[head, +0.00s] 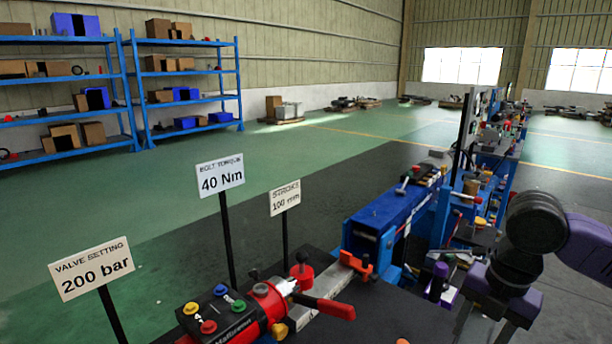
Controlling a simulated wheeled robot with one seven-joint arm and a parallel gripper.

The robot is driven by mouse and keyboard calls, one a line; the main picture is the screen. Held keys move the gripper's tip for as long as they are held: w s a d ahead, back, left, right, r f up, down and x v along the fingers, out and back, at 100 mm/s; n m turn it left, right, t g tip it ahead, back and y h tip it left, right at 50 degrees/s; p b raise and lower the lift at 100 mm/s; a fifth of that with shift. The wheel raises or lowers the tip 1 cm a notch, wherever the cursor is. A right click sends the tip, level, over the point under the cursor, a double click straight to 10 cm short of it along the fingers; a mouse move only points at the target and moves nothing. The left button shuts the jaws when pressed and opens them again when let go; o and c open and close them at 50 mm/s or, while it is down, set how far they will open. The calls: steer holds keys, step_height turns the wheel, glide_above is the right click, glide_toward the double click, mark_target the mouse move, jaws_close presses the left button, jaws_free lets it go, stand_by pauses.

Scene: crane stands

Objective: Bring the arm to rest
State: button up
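My arm, purple and black, reaches in from the right edge and bends down at a dark joint. My gripper (486,326) hangs at the lower right, pointing down over the crowded work area. Two grey finger parts show with a gap between them. Their tips are cut off by the bottom edge, so I cannot tell the grip or whether anything is held.
Three sign posts, including the 200 bar sign (92,269), rise at left. Blue shelves (190,75) stand far back; the green floor (270,160) between is clear.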

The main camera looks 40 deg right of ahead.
steer(key=w+r+m+t+h, duration=0.1)
steer(key=w+r+m+t, duration=0.2)
steer(key=w+r+t, duration=0.5)
steer(key=w+r+m+t, duration=0.3)
steer(key=w+r, duration=0.2)
steer(key=w, duration=0.7)
steer(key=w+a+r+m+t+h, duration=0.2)
steer(key=a+r+m+t, duration=0.25)
steer(key=r, duration=0.35)
steer(key=w+a+r+m+t+h, duration=0.1)
steer(key=w+a+r+m+t, duration=0.2)
steer(key=r+m+t, duration=0.45)
steer(key=s+a+f+m+g+h, duration=0.3)
steer(key=s+a+f+m+h, duration=0.15)
steer(key=f, duration=0.45)
steer(key=s+a+f+m+g+h, duration=0.25)
steer(key=s+a+f+m, duration=0.35)
steer(key=f, duration=0.3)
steer(key=s+a+f+n+g+y, duration=0.2)
steer(key=s+a+f+n+y, duration=0.3)
steer(key=s+a+f, duration=0.2)
steer(key=s+a+f+n+g+y, duration=0.1)
steer(key=s+a+f+n+y, duration=0.4)
steer(key=s+f, duration=0.5)
steer(key=s+a+y, duration=0.1)
steer(key=s+a, duration=0.1)
steer(key=shift+a+f+g, duration=0.2)
steer(key=shift+a+g, duration=0.1)
steer(key=shift+g, duration=0.05)
